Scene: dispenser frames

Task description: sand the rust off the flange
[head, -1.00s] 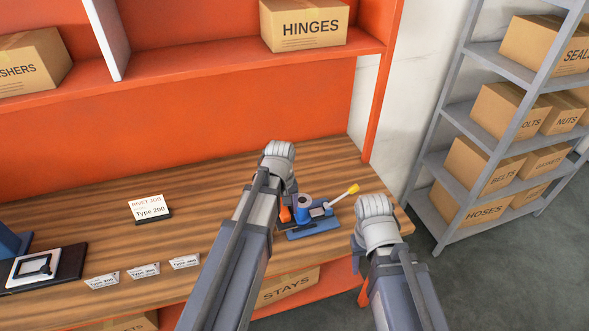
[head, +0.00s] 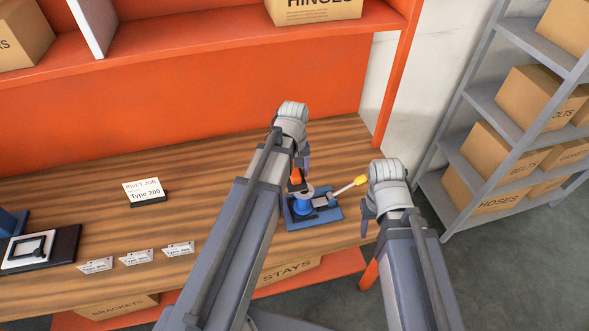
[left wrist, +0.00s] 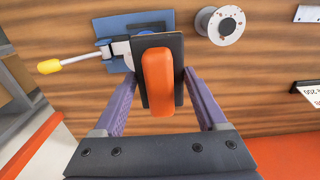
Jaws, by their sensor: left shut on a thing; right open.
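My left gripper (head: 298,166) is shut on a sanding block with an orange grip (head: 295,180). The left wrist view shows the orange grip (left wrist: 158,80) and its dark pad between my left fingers. Below it on the bench is a blue clamp fixture (head: 325,214) with a yellow-tipped lever; a pale ring tops its blue post. The left wrist view shows the fixture (left wrist: 125,27) partly covered by the block. A pale round flange (left wrist: 219,25) with rust-brown specks lies apart beside it; my left arm seems to hide it in the head view. My right gripper (head: 370,214) is open, right of the lever.
The wooden bench (head: 100,215) carries a Type 200 sign (head: 145,191), several small cards (head: 137,257) and a dark tray (head: 70,245) at left. An orange shelf stands behind. A grey rack (head: 430,190) with boxes is at the right.

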